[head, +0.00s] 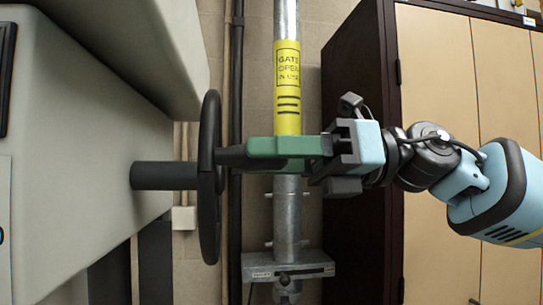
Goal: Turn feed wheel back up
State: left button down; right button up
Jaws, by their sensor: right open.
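The feed wheel (209,205) is black and stands nearly edge-on on a thick dark shaft (160,175) from the grey machine at the left. A short dark handle (232,156) sticks out to the right from its rim. My right gripper (254,155) comes in from the right, level with the handle. Its long green fingers reach to the handle's outer end and overlap it in the view. The jaws are open; whether they touch the handle cannot be told. My left gripper is not in view.
The grey machine housing (75,180) fills the left side. A metal post (287,215) with a yellow label (287,85) stands behind the gripper, with a bracket (287,267) low on it. A dark-sided cabinet (358,240) with tan doors stands behind my right arm.

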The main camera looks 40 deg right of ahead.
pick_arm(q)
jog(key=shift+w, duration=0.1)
pick_arm(e)
grip_shut()
jog(key=shift+w+r, duration=0.1)
dwell(0.3)
